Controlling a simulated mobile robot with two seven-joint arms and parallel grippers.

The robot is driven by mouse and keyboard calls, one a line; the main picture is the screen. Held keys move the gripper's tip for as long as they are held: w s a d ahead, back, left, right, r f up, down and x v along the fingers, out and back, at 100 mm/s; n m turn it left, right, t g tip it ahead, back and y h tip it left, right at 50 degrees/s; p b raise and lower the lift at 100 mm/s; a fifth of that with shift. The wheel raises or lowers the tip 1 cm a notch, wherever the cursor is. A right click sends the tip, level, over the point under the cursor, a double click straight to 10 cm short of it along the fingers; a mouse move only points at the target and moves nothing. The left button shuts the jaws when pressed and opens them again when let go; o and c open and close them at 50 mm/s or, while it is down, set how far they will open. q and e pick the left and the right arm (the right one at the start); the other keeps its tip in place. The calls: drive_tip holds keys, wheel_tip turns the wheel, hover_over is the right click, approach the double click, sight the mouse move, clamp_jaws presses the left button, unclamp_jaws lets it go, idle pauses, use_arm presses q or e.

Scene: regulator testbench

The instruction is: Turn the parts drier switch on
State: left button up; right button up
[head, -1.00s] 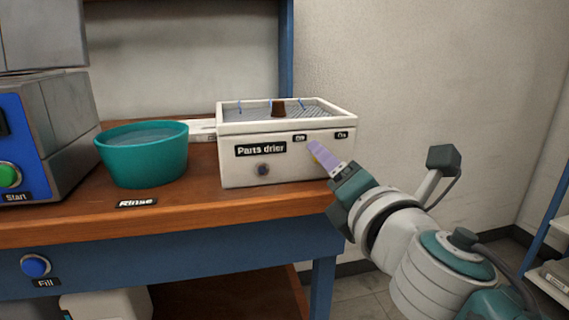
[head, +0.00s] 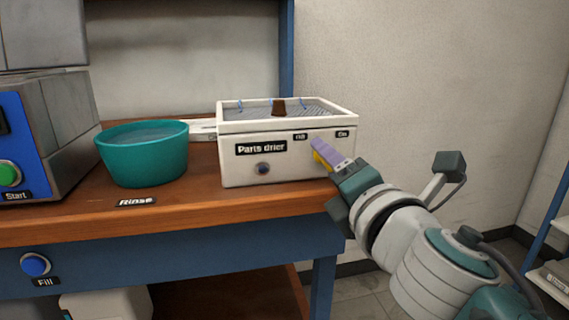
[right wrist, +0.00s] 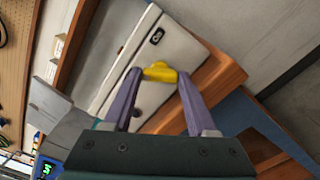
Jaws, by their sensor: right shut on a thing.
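The white parts drier (head: 285,170) stands at the right end of the bench. Its front has an "Off" label on the left and an "On" label on the right. My right gripper (head: 320,150) is at the drier's front, below and between these labels. In the right wrist view its two purple fingers are shut on the yellow switch knob (right wrist: 160,72), one finger on each side. The "On" label (right wrist: 157,36) shows beyond the knob. A bit of the yellow knob also shows under the fingers in the head view. My left gripper is not in view.
A teal rinse basin (head: 143,165) stands left of the drier. Farther left is a blue-fronted machine with a green Start button (head: 9,175). A dark round part (head: 262,169) sits on the drier's front. The floor right of the bench is clear.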

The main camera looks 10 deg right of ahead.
drive_tip(key=shift+m+p, duration=0.3)
drive_tip(key=shift+m, duration=6.7)
drive_tip(key=o, duration=1.4)
drive_tip(key=shift+c, duration=0.2)
